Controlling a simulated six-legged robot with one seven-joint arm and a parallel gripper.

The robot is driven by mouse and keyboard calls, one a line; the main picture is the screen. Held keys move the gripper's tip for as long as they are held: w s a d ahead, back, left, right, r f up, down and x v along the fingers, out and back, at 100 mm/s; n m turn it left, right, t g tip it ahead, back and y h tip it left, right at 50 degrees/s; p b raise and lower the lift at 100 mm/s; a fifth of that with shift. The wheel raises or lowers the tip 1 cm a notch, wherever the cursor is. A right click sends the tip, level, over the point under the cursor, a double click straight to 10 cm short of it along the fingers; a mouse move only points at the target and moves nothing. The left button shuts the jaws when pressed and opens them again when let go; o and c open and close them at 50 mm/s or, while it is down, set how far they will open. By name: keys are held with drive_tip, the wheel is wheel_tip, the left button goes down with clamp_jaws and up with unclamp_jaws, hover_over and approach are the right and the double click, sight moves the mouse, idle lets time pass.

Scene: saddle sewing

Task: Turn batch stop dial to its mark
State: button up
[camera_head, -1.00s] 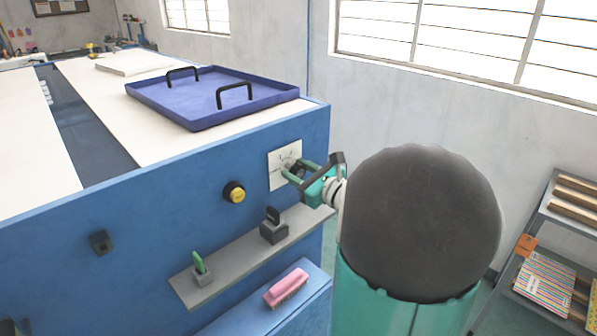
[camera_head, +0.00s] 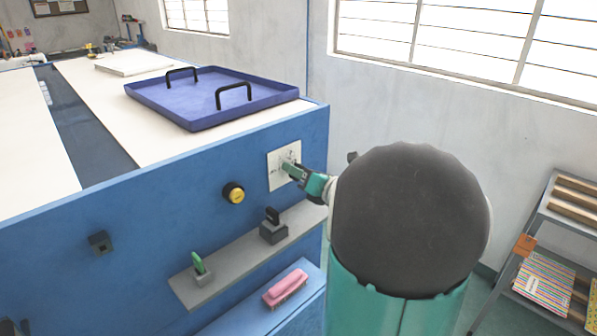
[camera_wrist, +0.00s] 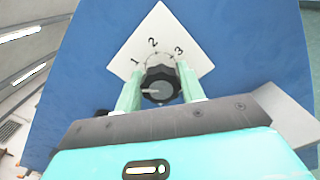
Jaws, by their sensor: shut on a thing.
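The batch stop dial (camera_wrist: 160,84) is a black knob with a grey face and a pale pointer line, on a white plate (camera_wrist: 186,34) marked 1, 2 and 3. In the wrist view the pointer lies toward the left, below the 1. My gripper (camera_wrist: 160,90) is shut on the dial, with one green finger on each side of it. In the head view my gripper (camera_head: 287,167) reaches the white plate (camera_head: 275,180) at the right end of the blue panel and mostly hides the dial.
A yellow button (camera_head: 234,192) sits left of the plate. Below is a grey shelf (camera_head: 240,256) with a black-handled block (camera_head: 272,228) and a green-handled piece (camera_head: 199,265). A pink brush (camera_head: 286,288) lies lower. A blue tray (camera_head: 215,98) rests on top.

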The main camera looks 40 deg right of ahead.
drive_tip(key=shift+m, duration=1.1)
drive_tip(key=o, duration=1)
drive_tip(key=s, duration=1.3)
drive_tip(key=shift+s+d, duration=0.2)
drive_tip(key=shift+s, duration=0.2)
